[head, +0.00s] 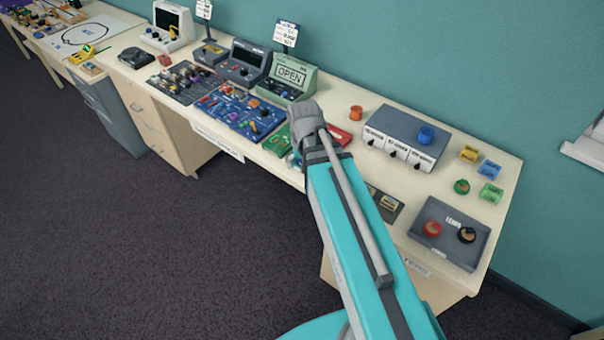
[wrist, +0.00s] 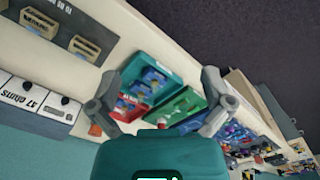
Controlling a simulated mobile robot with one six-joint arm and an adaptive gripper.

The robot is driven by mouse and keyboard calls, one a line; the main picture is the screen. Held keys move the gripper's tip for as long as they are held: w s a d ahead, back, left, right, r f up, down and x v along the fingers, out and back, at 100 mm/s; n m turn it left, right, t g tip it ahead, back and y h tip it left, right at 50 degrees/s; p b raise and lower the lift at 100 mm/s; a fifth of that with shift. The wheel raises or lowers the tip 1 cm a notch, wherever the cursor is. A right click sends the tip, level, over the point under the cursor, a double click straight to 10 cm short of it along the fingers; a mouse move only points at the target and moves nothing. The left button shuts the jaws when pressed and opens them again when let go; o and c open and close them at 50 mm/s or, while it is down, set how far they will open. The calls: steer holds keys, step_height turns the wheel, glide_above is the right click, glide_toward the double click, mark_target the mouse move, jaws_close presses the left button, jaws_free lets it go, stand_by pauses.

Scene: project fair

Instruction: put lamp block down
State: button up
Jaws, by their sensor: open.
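My gripper (head: 296,156) is open over the front part of the long table. In the wrist view its two fingers (wrist: 163,76) stand wide apart with nothing seen held between them. I cannot tell which piece is the lamp block. Tan blocks (wrist: 84,47) sit in a dark tray (head: 374,190) beside my arm. My arm hides part of the table.
A dark panel (head: 450,232) with round knobs is at the right end. Bare tabletop lies around the small blocks.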

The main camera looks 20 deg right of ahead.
steer(key=s, duration=0.1)
steer(key=s+a+n, duration=0.1)
steer(key=s+n, duration=0.1)
steer(key=shift+s+a, duration=0.15)
steer(key=shift+a, duration=0.15)
stand_by(1.8)
